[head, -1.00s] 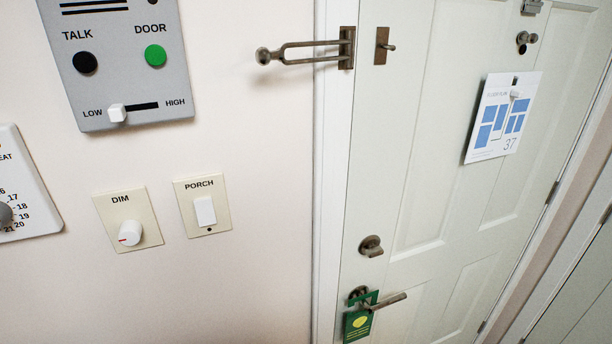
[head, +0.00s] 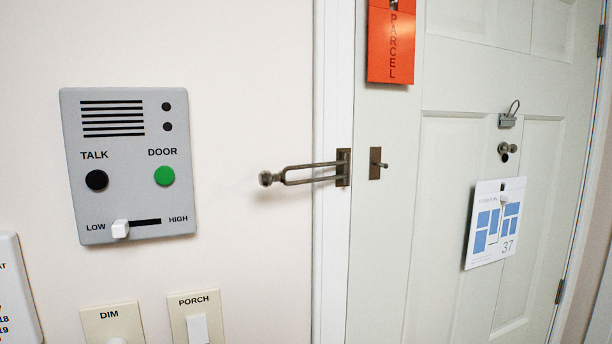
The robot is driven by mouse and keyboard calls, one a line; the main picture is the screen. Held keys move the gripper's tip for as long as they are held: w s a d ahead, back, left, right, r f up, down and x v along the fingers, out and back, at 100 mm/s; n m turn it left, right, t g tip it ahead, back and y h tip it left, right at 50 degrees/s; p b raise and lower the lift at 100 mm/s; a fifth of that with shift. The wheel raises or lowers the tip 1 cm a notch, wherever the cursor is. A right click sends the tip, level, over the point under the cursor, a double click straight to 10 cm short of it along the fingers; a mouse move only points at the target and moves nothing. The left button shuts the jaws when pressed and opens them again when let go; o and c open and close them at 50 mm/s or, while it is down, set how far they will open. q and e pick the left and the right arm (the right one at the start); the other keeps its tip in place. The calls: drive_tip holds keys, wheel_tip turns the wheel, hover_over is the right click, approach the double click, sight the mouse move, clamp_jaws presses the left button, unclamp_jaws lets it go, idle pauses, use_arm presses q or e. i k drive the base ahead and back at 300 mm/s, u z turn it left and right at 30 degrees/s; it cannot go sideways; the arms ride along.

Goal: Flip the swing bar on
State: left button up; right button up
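The swing bar (head: 308,174) is a dark bronze U-shaped loop with a round knob at its end. It is hinged on a plate (head: 343,168) on the white door frame. It points left, away from the door, over the wall. The catch (head: 377,163), a small plate with a short stud, is on the door just right of the frame. The bar is apart from the stud. The door (head: 440,200) looks closed. Neither of my grippers is in view.
A grey intercom panel (head: 128,200) is on the wall left of the bar. Dimmer (head: 112,322) and porch (head: 196,318) switches are below it. An orange parcel tag (head: 391,45), a peephole (head: 507,151) and a floor plan card (head: 495,222) are on the door. The wall around the bar is bare.

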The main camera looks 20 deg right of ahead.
sight(266, 178)
drive_tip(key=z, duration=1.15)
drive_tip(key=k, duration=1.35)
drive_tip(key=u, duration=1.3)
drive_tip(key=i, duration=0.5)
